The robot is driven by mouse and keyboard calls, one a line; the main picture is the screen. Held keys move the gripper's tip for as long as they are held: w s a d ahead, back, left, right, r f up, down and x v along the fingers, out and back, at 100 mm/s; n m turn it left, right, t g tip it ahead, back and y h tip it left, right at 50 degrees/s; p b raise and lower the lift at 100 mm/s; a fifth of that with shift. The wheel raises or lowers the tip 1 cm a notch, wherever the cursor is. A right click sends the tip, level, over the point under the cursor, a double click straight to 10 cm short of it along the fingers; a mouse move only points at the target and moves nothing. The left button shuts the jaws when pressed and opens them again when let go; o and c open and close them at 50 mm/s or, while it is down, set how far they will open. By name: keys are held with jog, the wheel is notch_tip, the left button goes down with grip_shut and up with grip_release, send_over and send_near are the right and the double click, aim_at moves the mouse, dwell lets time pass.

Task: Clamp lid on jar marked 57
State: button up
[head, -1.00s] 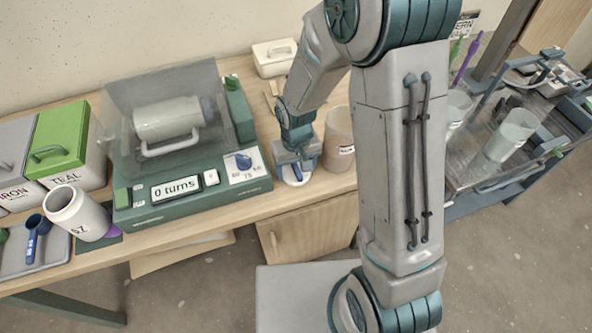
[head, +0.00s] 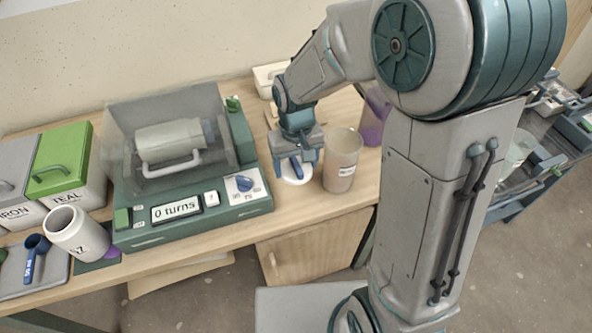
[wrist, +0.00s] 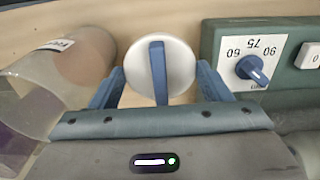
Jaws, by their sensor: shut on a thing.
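A white round lid (wrist: 178,62) with a blue bar handle sits between the two blue fingers of my gripper (wrist: 160,85) in the wrist view. The fingers are shut on its rim from both sides. In the head view the lid (head: 296,178) shows below my gripper (head: 298,167), low over the bench beside the green machine. I cannot tell whether it touches the bench. A white jar (head: 78,236) leans with its open mouth to the upper left, at the bench's left front. Its dark marking is partly turned away; it looks like 57.
The green machine (head: 190,230) reads 0 turns and has a clear cover over a pale cylinder (head: 170,141). A translucent cup (head: 342,163) stands close right of my gripper, with a purple one (head: 375,122) behind. A teal-labelled box (head: 62,165) and blue scoop (head: 33,255) are left.

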aim_at(296, 163)
jog(key=shift+r+p, duration=2)
jog(key=shift+r, duration=0.95)
jog(key=shift+f, duration=0.1)
